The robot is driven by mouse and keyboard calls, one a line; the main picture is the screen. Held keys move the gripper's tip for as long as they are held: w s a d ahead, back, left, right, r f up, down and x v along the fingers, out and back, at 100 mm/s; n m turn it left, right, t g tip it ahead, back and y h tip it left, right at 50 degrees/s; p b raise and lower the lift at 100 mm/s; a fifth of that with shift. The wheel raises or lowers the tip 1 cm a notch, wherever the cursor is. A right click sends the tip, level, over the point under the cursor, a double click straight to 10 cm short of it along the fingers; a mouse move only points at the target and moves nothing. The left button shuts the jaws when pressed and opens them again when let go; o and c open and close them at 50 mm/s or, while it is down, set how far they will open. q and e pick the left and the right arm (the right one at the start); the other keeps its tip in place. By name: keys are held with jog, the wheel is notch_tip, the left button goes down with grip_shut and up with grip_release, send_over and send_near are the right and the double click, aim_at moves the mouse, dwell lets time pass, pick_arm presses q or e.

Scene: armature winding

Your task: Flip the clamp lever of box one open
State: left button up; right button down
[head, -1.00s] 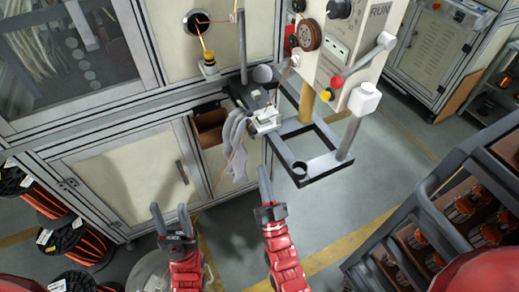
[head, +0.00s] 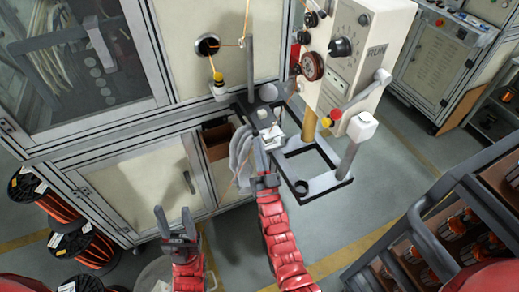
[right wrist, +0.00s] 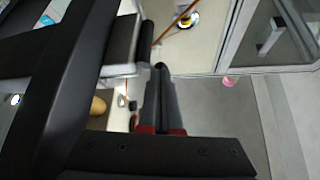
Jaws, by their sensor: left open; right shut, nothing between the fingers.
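The control box (head: 352,65), with dials and red and yellow buttons, stands at the upper right on a dark open frame. A small white metal fixture (head: 271,136) sits on the left edge of that frame, and I cannot make out a separate clamp lever on it. My right gripper (head: 259,150) is shut and empty, its tips just below and beside this fixture; I cannot tell whether they touch. In the right wrist view the shut fingers (right wrist: 161,75) point away, beside a pale bar. My left gripper (head: 174,215) is open and empty, low in front of the cabinet.
Grey gloves or cloths (head: 241,155) hang left of my right gripper. Wire spools (head: 88,246) stand at the lower left. A dark rack (head: 455,215) fills the lower right. Open floor lies between.

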dwell(0.3)
jog(key=shift+d+r+m+h+b, duration=0.1)
jog(key=shift+r+m+h+b, duration=0.25)
jog(key=shift+m+h+b, duration=0.35)
jog(key=shift+r+m+h+b, duration=0.35)
jog(key=shift+m+h, duration=0.45)
jog(key=shift+m, duration=0.4)
notch_tip(320, 180, up, 7)
jog(key=m+g+h+b, duration=0.3)
jog(key=m+h+b, duration=0.15)
jog(key=m, duration=0.55)
send_over(267, 130)
jog(key=s+d, duration=0.4)
jog(key=shift+w, duration=0.25)
jog(key=shift+r, duration=0.1)
